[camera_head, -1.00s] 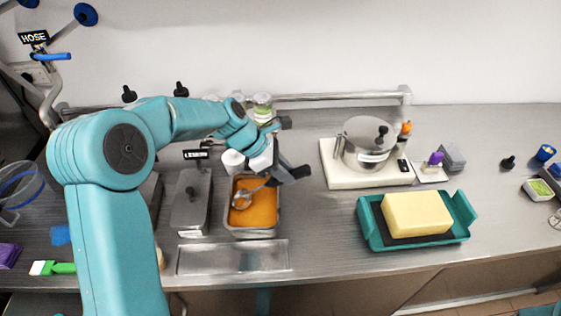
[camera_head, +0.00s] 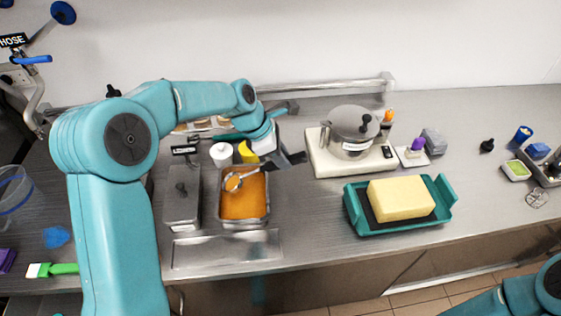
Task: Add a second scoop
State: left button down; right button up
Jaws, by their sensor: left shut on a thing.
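My left gripper (camera_head: 285,160) is shut on the handle of a metal scoop (camera_head: 233,183). The scoop's round bowl is over the back left part of a metal pan of orange contents (camera_head: 244,203). The bowl looks partly orange inside, but how full it is I cannot tell. Whether it touches the contents is also unclear. A white cup (camera_head: 221,155) stands behind the pan, with a yellow curved thing (camera_head: 247,152) beside it. My right arm shows only at the bottom right corner, with its gripper out of view.
A lidded metal pan (camera_head: 182,202) stands left of the orange one. A flat metal tray (camera_head: 226,251) lies in front. To the right are a lidded pot (camera_head: 353,128) on a white base and a yellow block (camera_head: 400,198) in a teal tray (camera_head: 358,217). A rail runs behind.

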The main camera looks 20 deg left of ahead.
aim_at(295, 157)
pick_arm(q)
jog(key=shift+r, duration=0.4)
jog(key=shift+w+d+g+y, duration=0.1)
jog(key=shift+d+g+y, duration=0.2)
jog(key=shift+d+y, duration=0.3)
jog(key=shift+w+d+f+g+y, duration=0.6)
jog(key=shift+d+y, duration=0.2)
jog(key=shift+y, duration=0.2)
jog(key=shift+s+r, duration=0.1)
jog(key=shift+d, duration=0.1)
